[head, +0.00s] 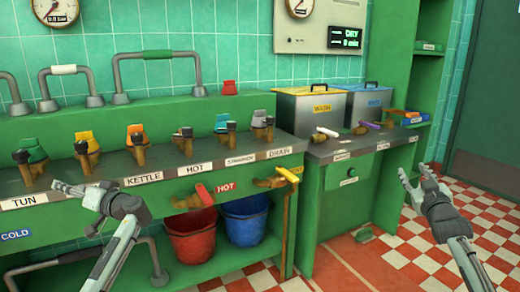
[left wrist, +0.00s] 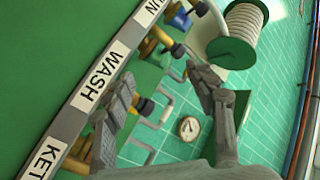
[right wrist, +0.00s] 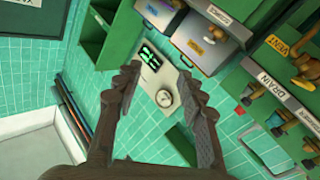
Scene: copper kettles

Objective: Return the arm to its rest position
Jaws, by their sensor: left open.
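My left gripper (head: 80,188) is in front of the green counter's label strip, near the TUN and KETTLE labels. In the left wrist view its two fingers (left wrist: 165,76) stand apart with nothing between them. My right gripper (head: 414,172) is raised at the right, over the checkered floor in the picture. In the right wrist view its fingers (right wrist: 158,72) are also wide apart and empty. Neither gripper is seen holding anything.
A row of valves with coloured handles, one of them orange (head: 136,134), lines the counter (head: 105,180) close to my left gripper. A red bucket (head: 192,236) and a blue bucket (head: 246,222) stand below. Checkered floor (head: 480,215) is open at right.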

